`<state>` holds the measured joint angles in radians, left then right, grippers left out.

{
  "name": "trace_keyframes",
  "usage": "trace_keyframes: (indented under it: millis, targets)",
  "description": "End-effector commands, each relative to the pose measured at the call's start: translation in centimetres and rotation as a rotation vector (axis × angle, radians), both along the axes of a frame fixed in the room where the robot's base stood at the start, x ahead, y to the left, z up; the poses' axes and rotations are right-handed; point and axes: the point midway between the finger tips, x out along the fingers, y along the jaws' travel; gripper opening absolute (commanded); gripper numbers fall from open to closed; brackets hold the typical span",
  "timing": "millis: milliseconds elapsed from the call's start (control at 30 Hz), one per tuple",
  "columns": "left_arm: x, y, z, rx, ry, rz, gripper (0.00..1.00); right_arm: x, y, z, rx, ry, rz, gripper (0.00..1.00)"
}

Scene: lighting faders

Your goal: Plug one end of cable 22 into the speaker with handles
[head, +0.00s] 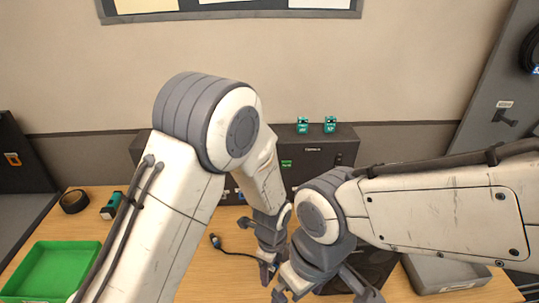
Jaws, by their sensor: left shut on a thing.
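A dark cable lies on the wooden table, with a plug end (215,240) left of my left gripper (267,270). The cable runs right to that gripper, which is shut on it; the held part is mostly hidden by the fingers. No cable number is readable. A wide black box (318,168), perhaps the speaker, stands against the back wall. My arms hide much of its front, and I cannot make out handles. My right gripper (322,292) is just right of the left one, low in the view; its fingertips are partly cut off.
Two small teal boxes (303,125) stand on the black box. A green tray (50,270), a black roll (74,201) and a teal item (111,206) are at the left. A grey box (445,272) is at the right. Dark panels stand at both sides.

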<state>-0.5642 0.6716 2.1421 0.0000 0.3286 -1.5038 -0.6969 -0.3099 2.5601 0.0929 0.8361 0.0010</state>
Motion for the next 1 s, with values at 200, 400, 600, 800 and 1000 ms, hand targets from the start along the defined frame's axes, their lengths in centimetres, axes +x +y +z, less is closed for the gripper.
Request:
trace_keyframes:
  millis: [200,400,600,800,1000]
  targets:
    - [2.2,6.7,-0.3,0.001,0.0,0.683,0.12,0.0,0.0,0.0,0.0,0.0,0.0,1.0]
    - [2.9,12.5,-0.5,0.001,0.0,1.297,0.12,0.0,0.0,0.0,0.0,0.0,0.0,1.0]
    - [2.9,17.0,-0.6,0.0,-0.001,1.787,0.12,0.0,0.0,0.0,0.0,0.0,0.0,1.0]
    - [2.6,19.1,-0.7,0.001,-0.001,2.031,0.12,0.0,0.0,0.0,0.0,0.0,0.0,1.0]
    - [2.6,19.3,-0.6,0.0,-0.002,2.069,0.12,0.0,0.0,0.0,0.0,0.0,0.0,1.0]
